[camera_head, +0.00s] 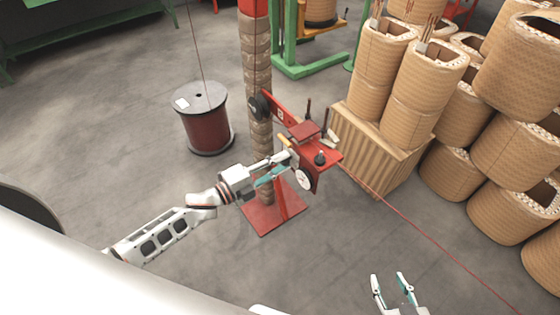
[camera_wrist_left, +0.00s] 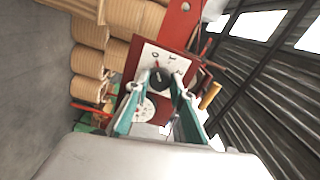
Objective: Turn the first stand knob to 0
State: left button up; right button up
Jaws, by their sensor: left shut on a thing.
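The red stand (camera_head: 272,218) stands on the floor near the middle of the head view, with a red panel box (camera_head: 325,152) at its top. In the left wrist view the black stand knob (camera_wrist_left: 157,77) sits on a white plate (camera_wrist_left: 150,55) that bears small markings. My left gripper (camera_wrist_left: 158,80) is shut on this knob, one teal finger on each side. In the head view my left gripper (camera_head: 285,163) is at the front of the panel, where the knob is hidden. My right gripper (camera_head: 393,282) is open and empty, low in the picture, away from the stand.
A round white dial (camera_head: 304,180) is just beside my left gripper; it also shows in the left wrist view (camera_wrist_left: 146,108). A red wire (camera_head: 430,238) runs from the stand to the lower right. A wooden crate (camera_head: 372,160) and stacked coils stand behind right. A dark red spool (camera_head: 205,122) stands left.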

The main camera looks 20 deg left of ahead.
pick_arm(q)
jog(key=shift+o, duration=0.2)
jog(key=shift+c, duration=0.2)
jog(key=o, duration=0.8)
jog(key=v, duration=1.2)
jog(key=s+d+f+n+g+y, duration=0.1)
jog(key=s+f+n+y, duration=0.1)
jog(key=s+f+n, duration=0.2)
jog(key=s+d+f+n+g+y, duration=0.1)
jog(key=s+f+n+y, duration=0.2)
jog(key=n, duration=0.6)
jog(key=s+d+f+n+g+y, duration=0.1)
jog(key=s+f+n+y, duration=0.2)
jog(key=s+f+n, duration=0.1)
jog(key=shift+s+d+f+n, duration=0.2)
jog(key=shift+s+n, duration=0.05)
jog(key=shift+n, duration=0.35)
jog(key=shift+s+d+f+n, duration=0.15)
jog(key=shift+s+d+n, duration=0.05)
jog(key=shift+n, duration=0.4)
